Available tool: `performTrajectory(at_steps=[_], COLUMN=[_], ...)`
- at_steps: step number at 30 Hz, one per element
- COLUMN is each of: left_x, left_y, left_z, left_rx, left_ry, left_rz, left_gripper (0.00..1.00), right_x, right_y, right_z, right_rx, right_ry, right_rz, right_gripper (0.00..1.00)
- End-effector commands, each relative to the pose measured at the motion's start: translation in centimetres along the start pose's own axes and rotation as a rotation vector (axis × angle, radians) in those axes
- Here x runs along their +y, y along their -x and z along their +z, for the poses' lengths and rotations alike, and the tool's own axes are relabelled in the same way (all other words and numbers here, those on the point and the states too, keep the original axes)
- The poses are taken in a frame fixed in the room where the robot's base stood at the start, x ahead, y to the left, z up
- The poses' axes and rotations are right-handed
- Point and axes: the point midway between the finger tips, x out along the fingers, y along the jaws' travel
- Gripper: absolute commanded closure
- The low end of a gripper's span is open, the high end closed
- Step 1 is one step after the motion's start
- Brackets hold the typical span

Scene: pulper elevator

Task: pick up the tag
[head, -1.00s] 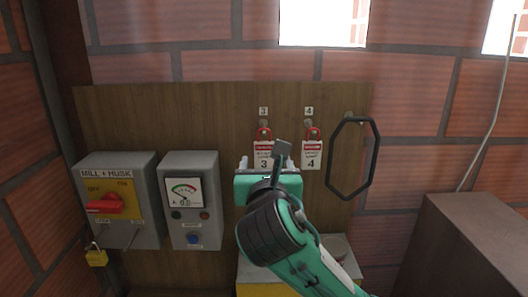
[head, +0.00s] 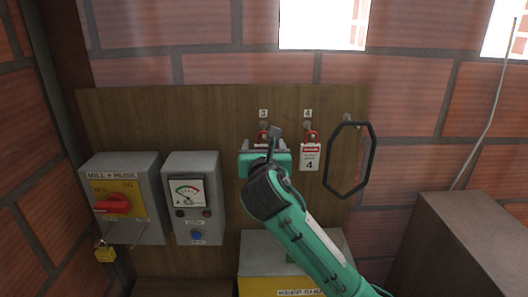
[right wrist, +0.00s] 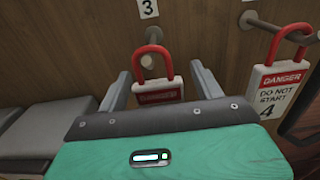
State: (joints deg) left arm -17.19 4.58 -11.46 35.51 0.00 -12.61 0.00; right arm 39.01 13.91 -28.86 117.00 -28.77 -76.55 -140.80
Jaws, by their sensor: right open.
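The red-and-white danger tag with a red shackle, numbered 3 on the board, hangs from its peg and shows in the right wrist view (right wrist: 158,90). Its lower part is hidden by my gripper body. In the head view only its red shackle (head: 262,137) shows above my gripper. My right gripper (head: 265,146) is open in front of this tag. In the wrist view its two fingers (right wrist: 160,74) stand on either side of the tag, with gaps visible. A second tag, number 4 (head: 310,157), hangs to the right. My left gripper is out of view.
A black ring (head: 351,160) hangs right of tag 4. A mill switch box (head: 125,200) with a red handle and a meter box (head: 193,198) are on the wooden board (head: 150,110) at left. A yellow-fronted box (head: 270,285) is below my arm.

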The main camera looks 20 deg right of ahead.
Motion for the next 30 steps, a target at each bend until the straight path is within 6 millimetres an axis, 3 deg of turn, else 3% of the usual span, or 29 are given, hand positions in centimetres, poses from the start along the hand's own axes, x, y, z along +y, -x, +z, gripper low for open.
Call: performTrajectory(at_steps=[4,5,12,23,30], left_x=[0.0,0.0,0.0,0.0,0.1], left_y=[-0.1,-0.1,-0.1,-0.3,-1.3], left_z=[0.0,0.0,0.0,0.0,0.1], left_rx=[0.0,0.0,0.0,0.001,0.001], left_ry=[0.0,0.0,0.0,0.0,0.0], left_rz=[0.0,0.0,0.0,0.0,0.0], left_gripper=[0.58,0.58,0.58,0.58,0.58], right_x=[0.0,0.0,0.0,0.0,0.0], right_y=[0.0,0.0,0.1,0.1,0.1], right_z=[-0.1,-0.1,0.0,0.2,1.4], right_rx=[0.0,0.0,0.0,-0.002,-0.005], right_ry=[0.0,0.0,0.0,-0.001,-0.002], right_rz=[0.0,0.0,0.0,0.0,0.0], right_gripper=[0.33,0.37,0.8,0.81,0.81])
